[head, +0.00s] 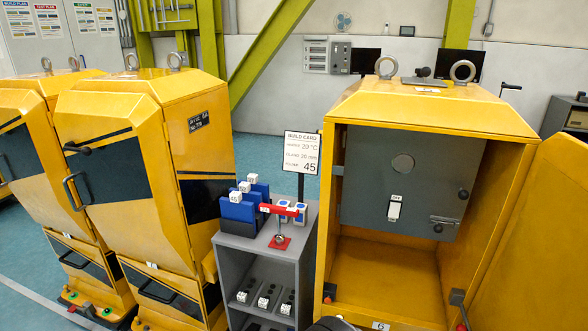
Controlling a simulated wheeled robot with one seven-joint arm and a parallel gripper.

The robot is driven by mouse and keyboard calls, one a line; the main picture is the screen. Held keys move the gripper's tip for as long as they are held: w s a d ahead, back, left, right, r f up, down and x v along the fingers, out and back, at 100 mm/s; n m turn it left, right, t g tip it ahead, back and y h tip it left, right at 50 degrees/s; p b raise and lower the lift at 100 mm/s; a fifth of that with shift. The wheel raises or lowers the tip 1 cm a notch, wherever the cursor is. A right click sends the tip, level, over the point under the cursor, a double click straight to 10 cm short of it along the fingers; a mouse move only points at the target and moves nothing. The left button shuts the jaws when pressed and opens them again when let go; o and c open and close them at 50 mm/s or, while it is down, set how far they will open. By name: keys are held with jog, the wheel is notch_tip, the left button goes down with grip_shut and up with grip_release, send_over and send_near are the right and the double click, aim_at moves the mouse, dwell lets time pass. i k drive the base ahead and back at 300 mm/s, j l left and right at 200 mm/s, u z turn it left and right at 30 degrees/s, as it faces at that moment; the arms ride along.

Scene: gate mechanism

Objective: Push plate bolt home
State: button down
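A small metal plate bolt (444,219) lies horizontally at the lower right of a grey plate (365,165) inside the open yellow cabinet. It is too small to tell how far its bar reaches into a keeper. A dark round knob (438,228) sits just below it, and another dark knob (463,194) sits higher near the plate's right edge. The plate also carries a white switch (394,210) with a label above it and a round disc (402,162).
The yellow cabinet (430,110) stands open, its door (545,240) swung out to the right. A grey shelf unit (262,262) with blue blocks, a red bar and a build card (300,153) stands to its left. Closed yellow cabinets (150,180) stand farther left.

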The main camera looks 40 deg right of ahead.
aim_at(439, 228)
jog(key=z, duration=2.05)
